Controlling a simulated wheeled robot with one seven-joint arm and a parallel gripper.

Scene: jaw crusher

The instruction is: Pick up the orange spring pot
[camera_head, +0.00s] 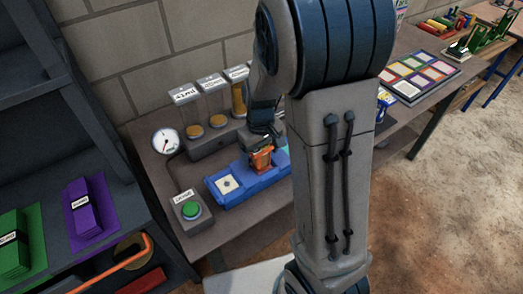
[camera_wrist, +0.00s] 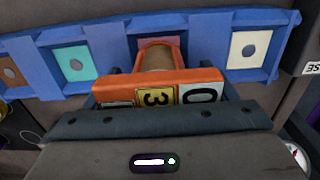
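The orange spring pot (camera_wrist: 160,82) is a block with number plates, "3" and "0" legible, and a copper-coloured cylinder. In the head view the pot (camera_head: 262,158) is at the middle of the blue tray (camera_head: 238,198), directly under my gripper (camera_head: 262,138). In the wrist view it lies over a reddish pad in the blue tray (camera_wrist: 115,45), between a teal pad and a cream pad. Dark finger parts show close at both sides of the pot. Their contact with it is hidden, so I cannot tell whether they grip it or whether it touches the tray.
A green button box (camera_head: 190,210) stands left of the tray. A dial gauge (camera_head: 166,141) and several labelled tubes (camera_head: 213,105) stand behind it. A colour chart board (camera_head: 420,76) lies at the right. A dark shelf (camera_head: 60,125) stands left of the table.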

